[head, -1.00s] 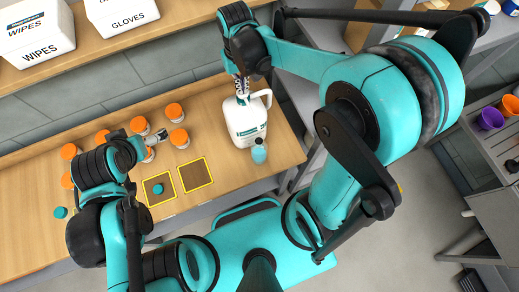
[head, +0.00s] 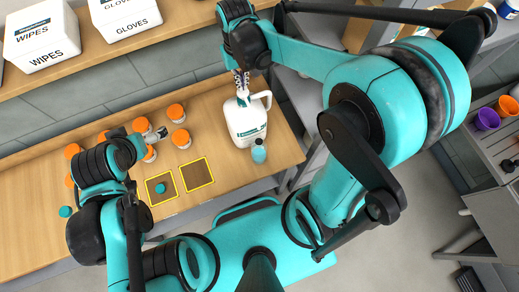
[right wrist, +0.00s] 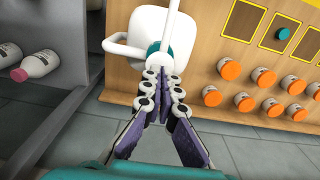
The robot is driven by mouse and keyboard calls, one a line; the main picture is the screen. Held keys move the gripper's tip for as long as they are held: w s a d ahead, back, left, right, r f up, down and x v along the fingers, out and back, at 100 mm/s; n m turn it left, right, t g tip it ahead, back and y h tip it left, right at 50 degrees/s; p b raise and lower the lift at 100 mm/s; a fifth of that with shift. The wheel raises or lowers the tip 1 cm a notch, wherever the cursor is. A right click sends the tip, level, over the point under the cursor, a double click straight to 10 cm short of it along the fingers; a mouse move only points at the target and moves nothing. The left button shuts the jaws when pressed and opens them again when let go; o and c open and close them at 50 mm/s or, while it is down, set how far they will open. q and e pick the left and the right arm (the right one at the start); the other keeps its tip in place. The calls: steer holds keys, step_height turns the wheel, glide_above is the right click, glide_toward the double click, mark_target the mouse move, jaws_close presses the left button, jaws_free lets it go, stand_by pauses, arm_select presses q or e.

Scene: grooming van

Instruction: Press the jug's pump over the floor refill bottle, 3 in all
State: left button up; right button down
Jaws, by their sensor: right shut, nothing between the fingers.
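The white jug (head: 246,130) with a green label and side handle stands at the right end of the wooden bench; it also shows in the right wrist view (right wrist: 168,24). A small bottle (head: 259,153) with a teal top is close in front of it. My right gripper (head: 242,97) is shut and empty, pointing down at the jug's top. In the right wrist view its fingertips (right wrist: 160,76) are just by the teal collar (right wrist: 159,52). They hide most of the pump, so I cannot tell contact. My left gripper (head: 158,134) is near the orange-lidded jars, its jaws unclear.
Several orange-lidded jars (head: 180,139) stand left of the jug. A teal disc (head: 160,188) lies on one yellow-edged square; another square (head: 196,175) is bare. Boxes of wipes (head: 42,42) and gloves (head: 124,16) sit on the shelf behind.

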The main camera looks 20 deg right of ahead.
steer(key=shift+r, duration=0.15)
step_height(320, 180, up, 6)
steer(key=p, duration=0.4)
stand_by(0.4)
